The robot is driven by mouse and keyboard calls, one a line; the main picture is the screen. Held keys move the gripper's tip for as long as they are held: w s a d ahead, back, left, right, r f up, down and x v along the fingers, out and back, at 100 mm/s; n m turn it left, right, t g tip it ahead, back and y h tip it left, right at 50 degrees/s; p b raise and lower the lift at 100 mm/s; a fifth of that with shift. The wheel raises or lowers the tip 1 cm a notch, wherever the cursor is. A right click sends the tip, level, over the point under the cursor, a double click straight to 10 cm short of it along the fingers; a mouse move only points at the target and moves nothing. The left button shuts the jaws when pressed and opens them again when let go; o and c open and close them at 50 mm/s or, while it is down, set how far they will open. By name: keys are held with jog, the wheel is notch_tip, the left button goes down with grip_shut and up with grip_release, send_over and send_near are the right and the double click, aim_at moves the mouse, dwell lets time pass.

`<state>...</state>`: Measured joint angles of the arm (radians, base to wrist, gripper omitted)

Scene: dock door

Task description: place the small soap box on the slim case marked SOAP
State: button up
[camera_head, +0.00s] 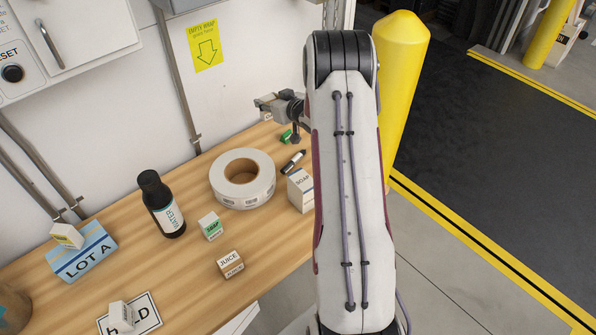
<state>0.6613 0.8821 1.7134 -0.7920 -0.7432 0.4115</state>
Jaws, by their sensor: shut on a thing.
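A slim white case marked SOAP (300,190) stands upright on the wooden bench, its right side hidden behind my arm. My gripper (267,104) is at the far end of the bench near the wall, beyond the case. It is shut on a small pale thing (266,116), mostly hidden by the fingers; I cannot read any label on it. A small white and green box (211,226), its label seeming to read SOAP, stands on the bench left of the case, apart from it and from my gripper.
A tape roll (228,195), black marker (293,161), green object (286,136), dark WATER bottle (161,204) and JUICE box (231,264) are on the bench. A LOT A case (83,254) bears a small box (67,236). A yellow post (401,70) stands right of my arm.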

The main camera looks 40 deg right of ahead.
jog(key=s+d+r+h, duration=0.1)
jog(key=s+d+r, duration=0.4)
jog(key=s+d, duration=0.2)
notch_tip(320, 180, up, 4)
jog(key=n+y, duration=0.6)
jog(key=y, duration=0.2)
send_over(304, 180)
jog(key=shift+w+r+g, duration=0.1)
jog(key=shift+g, duration=0.3)
jog(key=shift+f, duration=2.95)
jog(key=shift+f, duration=2.05)
